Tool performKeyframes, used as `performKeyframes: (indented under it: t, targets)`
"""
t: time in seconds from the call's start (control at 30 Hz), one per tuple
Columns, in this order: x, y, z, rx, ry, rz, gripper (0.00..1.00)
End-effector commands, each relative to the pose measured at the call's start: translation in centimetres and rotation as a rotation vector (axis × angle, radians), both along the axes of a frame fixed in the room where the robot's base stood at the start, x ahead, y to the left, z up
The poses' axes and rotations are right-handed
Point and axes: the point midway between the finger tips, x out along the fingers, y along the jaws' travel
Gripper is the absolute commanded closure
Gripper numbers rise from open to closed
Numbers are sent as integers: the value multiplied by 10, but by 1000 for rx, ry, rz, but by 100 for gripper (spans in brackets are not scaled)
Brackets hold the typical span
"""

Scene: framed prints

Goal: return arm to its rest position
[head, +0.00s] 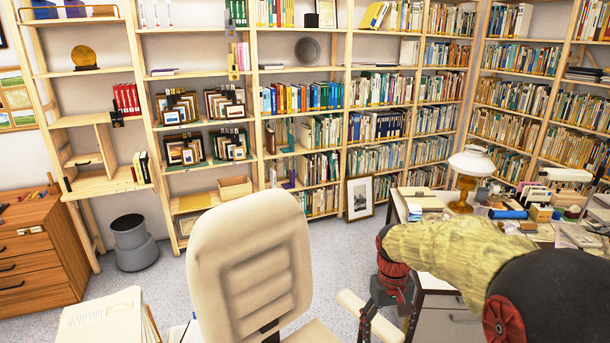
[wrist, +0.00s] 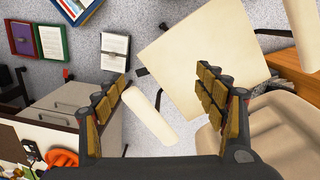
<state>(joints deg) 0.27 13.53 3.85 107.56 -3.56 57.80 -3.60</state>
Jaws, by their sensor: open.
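My arm (head: 450,248) reaches in from the right edge of the head view, with a pale yellow sleeve and a red and black wrist. My gripper (head: 386,322) points down between the cream chair (head: 250,255) and the desk, close to the chair's armrest (head: 368,316). In the wrist view my gripper (wrist: 163,100) has its two fingers wide apart with nothing held between them. I cannot tell whether a finger touches the armrest.
The desk (head: 425,268) with a lamp (head: 470,170) and clutter stands at the right. A framed print (head: 359,198) leans on the bookshelves behind. A grey bin (head: 134,245) and a wooden drawer cabinet (head: 38,250) stand at the left. Carpet (head: 330,250) is clear between chair and shelves.

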Motion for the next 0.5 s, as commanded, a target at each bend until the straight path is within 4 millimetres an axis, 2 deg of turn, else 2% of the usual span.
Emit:
performKeyframes:
  t: [0.03,0.2,0.5]
  targets:
    - [-17,2,13,5,-25,-13,29]
    - [-70,7,41,21,-97,-51,29]
    - [-159,13,74,49,-232,-85,29]
